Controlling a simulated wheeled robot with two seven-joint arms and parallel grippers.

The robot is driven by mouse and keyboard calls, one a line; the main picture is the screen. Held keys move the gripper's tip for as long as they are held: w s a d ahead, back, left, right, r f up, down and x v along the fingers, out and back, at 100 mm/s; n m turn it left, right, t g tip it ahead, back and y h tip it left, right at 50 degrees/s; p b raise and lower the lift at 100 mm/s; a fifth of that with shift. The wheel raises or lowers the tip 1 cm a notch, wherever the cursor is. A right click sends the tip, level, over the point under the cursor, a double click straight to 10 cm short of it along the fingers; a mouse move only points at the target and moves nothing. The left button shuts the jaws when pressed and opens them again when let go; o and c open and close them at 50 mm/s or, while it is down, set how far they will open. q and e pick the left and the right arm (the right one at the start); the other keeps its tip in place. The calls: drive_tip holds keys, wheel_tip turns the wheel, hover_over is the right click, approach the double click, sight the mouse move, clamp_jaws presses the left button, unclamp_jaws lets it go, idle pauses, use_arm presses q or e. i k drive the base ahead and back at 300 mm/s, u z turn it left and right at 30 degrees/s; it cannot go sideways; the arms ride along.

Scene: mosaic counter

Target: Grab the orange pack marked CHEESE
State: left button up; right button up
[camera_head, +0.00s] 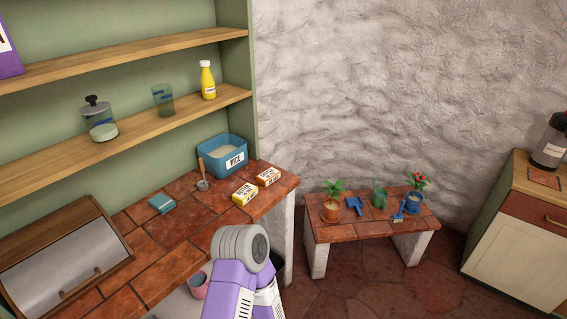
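A small orange-and-white pack (268,176) lies on the red tiled counter near its right end. It has dark lettering that is too small for me to read surely. A yellow-and-white pack (245,194) lies just left of it and nearer to me, also with dark lettering. Both packs lie flat, with a narrow gap between them. A purple and white link of my arm with a grey round joint rises at the bottom middle, in front of the counter edge. Neither of my grippers shows, and nothing covers the orange pack.
A blue bin marked RICE (222,155) stands behind the packs, with a scoop (202,176) beside it. A teal block (161,203) and a bread box (66,262) are farther left. Shelves (150,124) overhang the counter's back. A low tiled table (342,231) with plants stands right.

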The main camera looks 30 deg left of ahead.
sight(271, 175)
drive_tip(key=i, duration=2.9)
drive_tip(key=u, duration=2.45)
